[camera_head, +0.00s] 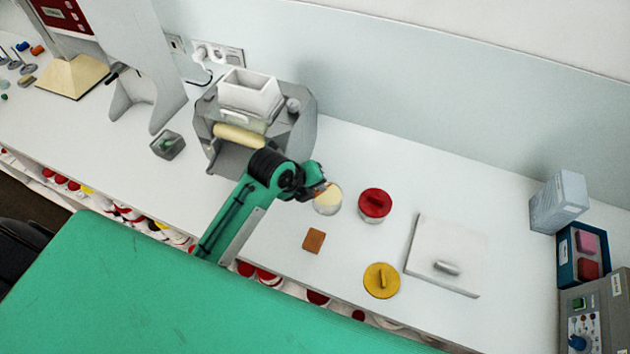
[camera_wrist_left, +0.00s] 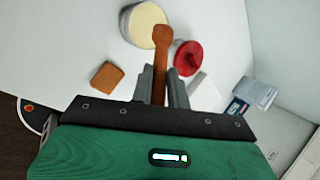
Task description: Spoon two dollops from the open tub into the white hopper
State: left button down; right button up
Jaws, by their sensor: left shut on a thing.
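My left gripper (camera_head: 316,182) is shut on a brown spoon (camera_wrist_left: 161,60), whose rounded end points away from the fingers in the left wrist view. The gripper is beside the open tub (camera_head: 328,204), which holds pale cream. The tub also shows in the left wrist view (camera_wrist_left: 140,22), with the spoon's end overlapping its right edge in the picture. I cannot tell whether the spoon touches the cream or carries any. The white hopper (camera_head: 252,92) sits on top of the grey mill (camera_head: 302,120), behind and left of the gripper. My right gripper is out of view.
A red-lidded tub (camera_head: 375,203) stands right of the open tub. A brown square block (camera_head: 314,240), a yellow lid (camera_head: 381,281) and a white slab with a handle (camera_head: 445,250) lie on the counter. A cream roller (camera_head: 239,136) is on the mill's front.

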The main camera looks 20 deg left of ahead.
pick_arm(q)
notch_tip(320, 180, down, 2)
jog(key=shift+w+f, duration=0.1)
jog(key=shift+f, duration=0.1)
jog(key=shift+f+b, duration=0.65)
jog(key=shift+f, duration=0.95)
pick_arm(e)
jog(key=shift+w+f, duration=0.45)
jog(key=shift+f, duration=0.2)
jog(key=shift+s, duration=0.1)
pick_arm(q)
jog(key=shift+r, duration=0.15)
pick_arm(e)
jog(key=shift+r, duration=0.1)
pick_arm(q)
jog(key=shift+r+p, duration=0.75)
jog(key=shift+r, duration=1.9)
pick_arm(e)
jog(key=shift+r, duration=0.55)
pick_arm(q)
jog(key=shift+f, duration=0.1)
